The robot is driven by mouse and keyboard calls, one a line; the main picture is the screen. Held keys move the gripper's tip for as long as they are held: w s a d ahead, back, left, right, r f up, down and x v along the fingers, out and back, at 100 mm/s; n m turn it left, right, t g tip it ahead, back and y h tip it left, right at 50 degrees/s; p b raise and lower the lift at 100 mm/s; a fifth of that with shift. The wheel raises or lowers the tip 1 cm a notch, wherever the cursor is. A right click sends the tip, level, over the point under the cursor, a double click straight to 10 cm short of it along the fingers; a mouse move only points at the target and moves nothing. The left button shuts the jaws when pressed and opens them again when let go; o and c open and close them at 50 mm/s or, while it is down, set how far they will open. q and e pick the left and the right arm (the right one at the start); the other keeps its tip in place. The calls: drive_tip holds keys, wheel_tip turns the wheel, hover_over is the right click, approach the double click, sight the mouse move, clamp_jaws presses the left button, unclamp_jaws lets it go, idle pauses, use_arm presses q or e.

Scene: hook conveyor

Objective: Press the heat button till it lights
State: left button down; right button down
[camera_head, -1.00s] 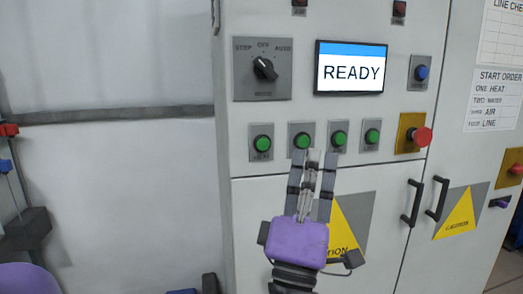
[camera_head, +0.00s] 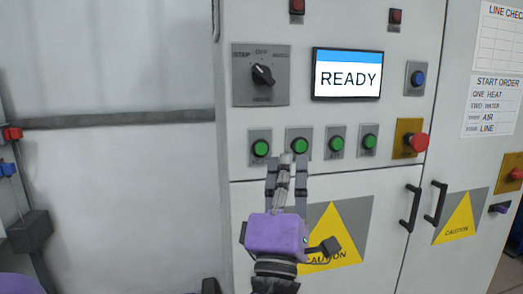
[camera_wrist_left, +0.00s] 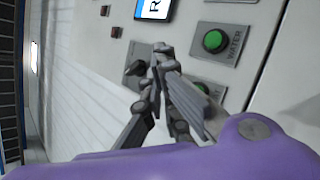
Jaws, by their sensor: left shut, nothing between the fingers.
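The heat button (camera_head: 261,148) is the leftmost green button in the row on the grey panel, on its own grey plate. It shows no clear glow. My left gripper (camera_head: 286,160) is shut and empty, its fingers pointing up at the panel below and between the heat button and the water button (camera_head: 299,146). In the left wrist view the closed fingers (camera_wrist_left: 165,55) cover most of the heat button, and only part of its plate (camera_wrist_left: 217,93) shows. The water button (camera_wrist_left: 214,41) is clear there. I cannot tell whether the fingertips touch the panel. My right gripper is out of view.
The screen (camera_head: 347,75) reads READY. A mode selector (camera_head: 262,75), more green buttons (camera_head: 369,141), a blue button (camera_head: 418,78) and a red emergency button (camera_head: 418,142) sit nearby. The start order sheet (camera_head: 493,105) lists heat first. Door handles (camera_head: 412,205) stick out lower right.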

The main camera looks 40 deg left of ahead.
sight(261, 149)
use_arm(q)
drive_tip(key=w+a, duration=0.4)
drive_tip(key=a, duration=0.1)
drive_tip(key=shift+w+d, duration=0.1)
idle(0.9)
idle(0.6)
drive_tip(key=shift+w+a, duration=0.3)
drive_tip(key=shift+a, duration=0.05)
